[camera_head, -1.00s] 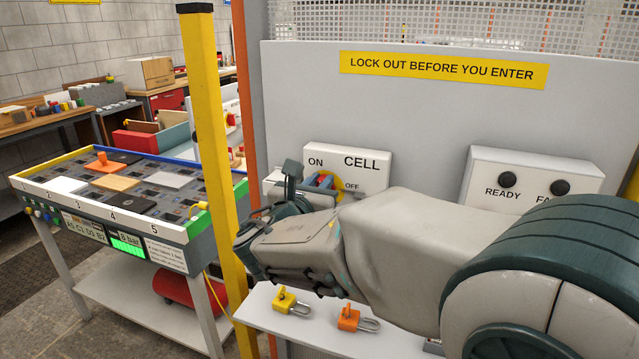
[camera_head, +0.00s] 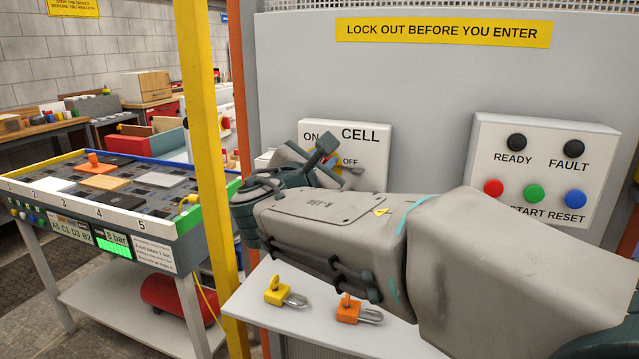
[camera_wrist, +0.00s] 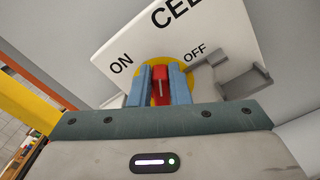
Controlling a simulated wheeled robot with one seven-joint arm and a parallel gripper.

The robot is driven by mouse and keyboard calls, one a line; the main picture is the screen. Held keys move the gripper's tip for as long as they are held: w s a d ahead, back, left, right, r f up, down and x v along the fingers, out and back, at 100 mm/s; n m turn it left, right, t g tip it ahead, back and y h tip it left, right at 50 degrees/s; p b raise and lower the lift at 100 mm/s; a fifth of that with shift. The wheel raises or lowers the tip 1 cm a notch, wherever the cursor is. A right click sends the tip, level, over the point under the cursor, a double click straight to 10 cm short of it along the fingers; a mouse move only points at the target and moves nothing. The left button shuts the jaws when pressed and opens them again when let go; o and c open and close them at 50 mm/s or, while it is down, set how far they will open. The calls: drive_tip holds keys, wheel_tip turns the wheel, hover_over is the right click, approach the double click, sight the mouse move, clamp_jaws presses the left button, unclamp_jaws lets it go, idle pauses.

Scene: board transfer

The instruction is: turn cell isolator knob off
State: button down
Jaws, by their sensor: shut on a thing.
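The cell isolator is a white box (camera_head: 374,140) marked CELL, ON and OFF, on the grey panel. In the wrist view its red knob (camera_wrist: 160,88) stands on a yellow disc (camera_wrist: 155,66). My gripper (camera_wrist: 160,86) is shut on the knob, with one blue finger pad on each side. The knob's white mark points between ON and OFF in that tilted view. In the head view my gripper and wrist hide most of the knob. A grey bracket (camera_wrist: 246,82) sits beside OFF.
A yellow padlock (camera_head: 284,294) and an orange padlock (camera_head: 357,311) lie on the shelf below my arm. A box with lamps and buttons (camera_head: 545,170) is at the right. A yellow post (camera_head: 205,150) stands close at the left, before the board table (camera_head: 125,225).

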drive_tip(key=m+b, duration=0.3)
drive_tip(key=b, duration=0.2)
drive_tip(key=f+m+b, duration=0.1)
drive_tip(key=m+b, duration=0.3)
drive_tip(key=d+f+m+b, duration=0.1)
drive_tip(key=m+b, duration=0.2)
drive_tip(key=b, duration=0.2)
drive_tip(key=shift+s+d+f+b, duration=0.1)
drive_tip(key=shift+s+f+b, duration=0.1)
drive_tip(key=shift+b, duration=0.15)
drive_tip(key=shift+m+b, duration=0.6)
drive_tip(key=shift+m, duration=0.2)
drive_tip(key=c, duration=1.4)
unclamp_jaws()
drive_tip(key=shift+o, duration=0.2)
